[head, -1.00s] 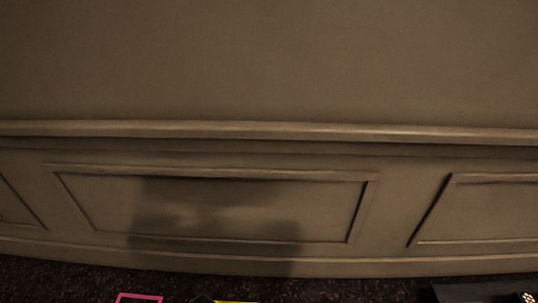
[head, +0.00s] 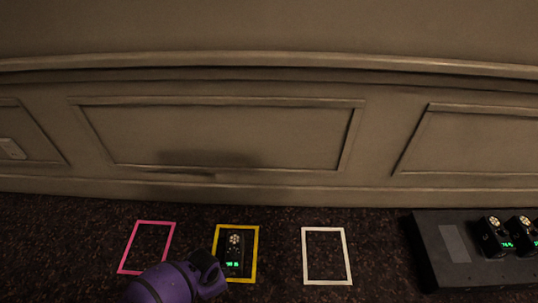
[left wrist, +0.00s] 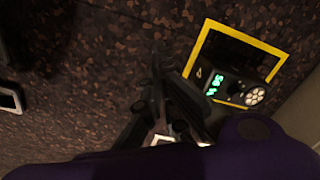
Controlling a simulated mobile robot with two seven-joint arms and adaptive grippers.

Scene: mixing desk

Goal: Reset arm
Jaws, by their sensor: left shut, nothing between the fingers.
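My left arm, purple, comes in at the bottom of the head view, and its dark end (head: 207,272) is beside a yellow square outline (head: 256,250). A small black device (head: 235,254) with green digits and a pale round dial lies inside that outline. In the left wrist view my left gripper (left wrist: 160,85) is shut and empty, left of the device (left wrist: 232,88) and apart from the yellow outline (left wrist: 245,38). My right gripper is in neither view.
A pink outline (head: 146,222) at left and a white outline (head: 326,230) at right lie empty on the dark speckled surface. A black box (head: 440,260) with small devices (head: 493,238) on it stands at the right. A panelled wall (head: 220,135) rises behind.

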